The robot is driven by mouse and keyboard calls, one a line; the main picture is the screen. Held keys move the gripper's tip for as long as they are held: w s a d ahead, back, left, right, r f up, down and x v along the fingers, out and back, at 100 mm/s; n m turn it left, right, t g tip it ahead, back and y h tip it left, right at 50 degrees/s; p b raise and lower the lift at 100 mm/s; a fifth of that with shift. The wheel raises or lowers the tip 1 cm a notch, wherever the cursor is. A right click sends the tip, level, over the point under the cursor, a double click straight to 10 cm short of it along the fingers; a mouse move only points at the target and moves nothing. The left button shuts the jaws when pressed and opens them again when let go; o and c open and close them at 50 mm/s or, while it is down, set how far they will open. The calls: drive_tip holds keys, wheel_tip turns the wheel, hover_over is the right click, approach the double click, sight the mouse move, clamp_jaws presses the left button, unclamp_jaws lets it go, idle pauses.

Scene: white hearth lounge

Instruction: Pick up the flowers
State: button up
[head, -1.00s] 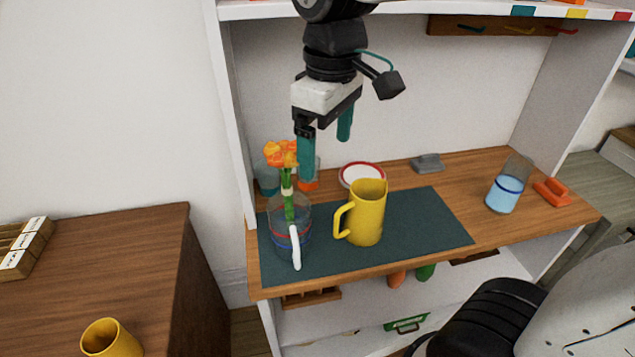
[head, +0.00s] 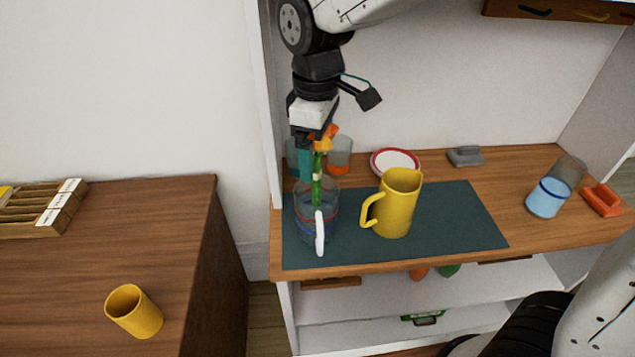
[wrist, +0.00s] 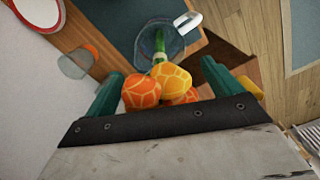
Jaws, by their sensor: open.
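The flowers (head: 325,138) have orange and yellow heads on green stems and stand in a clear glass pitcher (head: 332,225) with a white handle, on a dark mat. In the wrist view the orange and yellow heads (wrist: 160,84) lie between the two teal fingers, with the stems running into the pitcher (wrist: 172,42). My gripper (head: 315,160) is open, pointing down over the pitcher, with its fingers around the upper part of the flowers. It also shows in the wrist view (wrist: 160,85). The gripper partly hides the flower heads in the head view.
A yellow pitcher (head: 398,205) stands on the mat (head: 455,220) just right of the glass one. Two glasses (head: 340,155) stand close behind. The shelf's white side panel (head: 265,100) is near on the left. A red-rimmed plate (head: 395,162) lies behind the yellow pitcher.

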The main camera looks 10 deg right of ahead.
drive_tip(key=shift+f, duration=0.35)
drive_tip(key=c, duration=1.5)
